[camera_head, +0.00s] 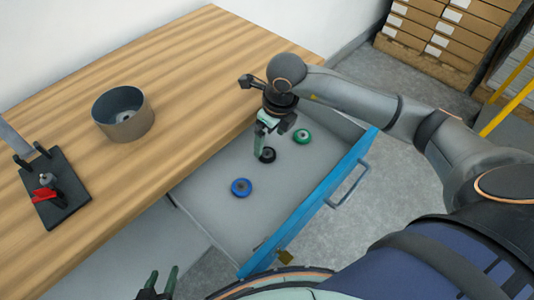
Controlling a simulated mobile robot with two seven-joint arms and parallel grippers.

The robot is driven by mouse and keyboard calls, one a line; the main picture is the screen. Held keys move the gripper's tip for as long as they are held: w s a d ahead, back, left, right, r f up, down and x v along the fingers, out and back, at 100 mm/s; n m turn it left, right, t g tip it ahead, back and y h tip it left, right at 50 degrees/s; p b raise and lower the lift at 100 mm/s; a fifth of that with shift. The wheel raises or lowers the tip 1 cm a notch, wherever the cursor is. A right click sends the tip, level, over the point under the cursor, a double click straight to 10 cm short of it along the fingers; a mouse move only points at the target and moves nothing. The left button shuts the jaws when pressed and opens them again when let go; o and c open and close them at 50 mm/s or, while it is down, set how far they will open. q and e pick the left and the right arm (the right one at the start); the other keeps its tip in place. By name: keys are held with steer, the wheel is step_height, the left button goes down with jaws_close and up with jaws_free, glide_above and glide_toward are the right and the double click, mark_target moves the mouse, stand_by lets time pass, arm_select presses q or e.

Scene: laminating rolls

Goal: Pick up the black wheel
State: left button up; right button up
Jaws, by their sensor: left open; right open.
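The black wheel (268,155) lies on the floor of the open drawer (212,205), near the drawer's middle. My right gripper (261,143) points down just above it, and its fingers partly overlap the wheel in the view. I cannot tell whether the fingers touch the wheel. The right gripper is open. My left gripper (162,281) is at the bottom edge of the head view, open and empty, low in front of the table and away from the wheel.
A blue wheel (241,187) and a green wheel (302,136) lie apart in the same drawer. The drawer has a blue front (312,208) with a handle. On the wooden table (180,65) stand a grey round container (123,114) and a black device (54,188) with a red part.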

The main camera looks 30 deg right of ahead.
mark_target(268, 150)
steer(key=f, duration=0.5)
steer(key=shift+w+a, duration=0.1)
steer(key=shift+a, duration=0.1)
steer(key=shift+c, duration=0.3)
steer(key=c, duration=1.4)
